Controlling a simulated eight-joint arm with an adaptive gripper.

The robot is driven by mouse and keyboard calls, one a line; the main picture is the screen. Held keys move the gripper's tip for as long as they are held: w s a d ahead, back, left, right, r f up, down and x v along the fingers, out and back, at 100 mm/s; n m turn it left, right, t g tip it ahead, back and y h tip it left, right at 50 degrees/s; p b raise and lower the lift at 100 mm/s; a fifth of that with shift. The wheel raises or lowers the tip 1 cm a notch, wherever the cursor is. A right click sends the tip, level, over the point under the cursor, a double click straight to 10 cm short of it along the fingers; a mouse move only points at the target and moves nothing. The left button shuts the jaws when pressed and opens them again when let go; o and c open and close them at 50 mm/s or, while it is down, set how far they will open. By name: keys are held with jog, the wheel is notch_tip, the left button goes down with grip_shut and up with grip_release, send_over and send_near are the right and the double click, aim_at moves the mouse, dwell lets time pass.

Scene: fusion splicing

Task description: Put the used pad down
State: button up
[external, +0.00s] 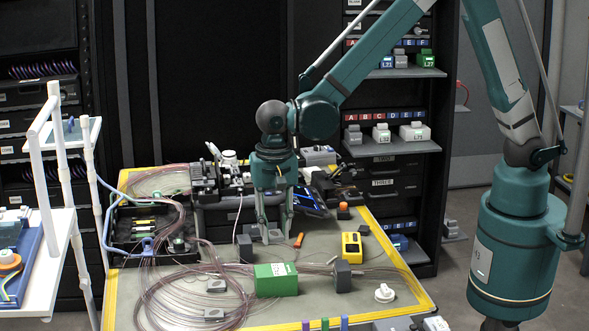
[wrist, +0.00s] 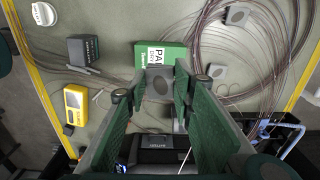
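My gripper (external: 275,237) points straight down low over the middle of the mat, its two fingers apart. In the wrist view my gripper (wrist: 160,92) is open, with a gap beside each finger. A small grey block with a round dark spot (wrist: 160,84) shows between the fingertips, and I see no clear contact with it. The green box with a white label (external: 276,281) stands in front of the gripper; it also shows in the wrist view (wrist: 146,54). I cannot make out a used pad for certain; the fingers hide part of the area.
A yellow device (external: 351,246) and a dark box (external: 342,275) stand to the right. Another dark box (external: 244,248) is close left of the gripper. Coiled fibres and small grey blocks (external: 215,286) lie at left. A black tray (external: 133,222) is far left. Equipment stands behind.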

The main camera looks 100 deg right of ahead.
aim_at(275, 235)
jog(key=shift+f, duration=2.7)
jog(key=shift+f, duration=0.1)
jog(key=shift+f, duration=1.75)
jog(key=shift+f+b, duration=0.2)
jog(key=shift+b, duration=0.25)
jog(key=o, duration=0.6)
jog(key=shift+o, duration=0.2)
jog(key=shift+r, duration=0.15)
jog(key=shift+r+p, duration=0.55)
jog(key=shift+r, duration=5.5)
jog(key=shift+r, duration=0.15)
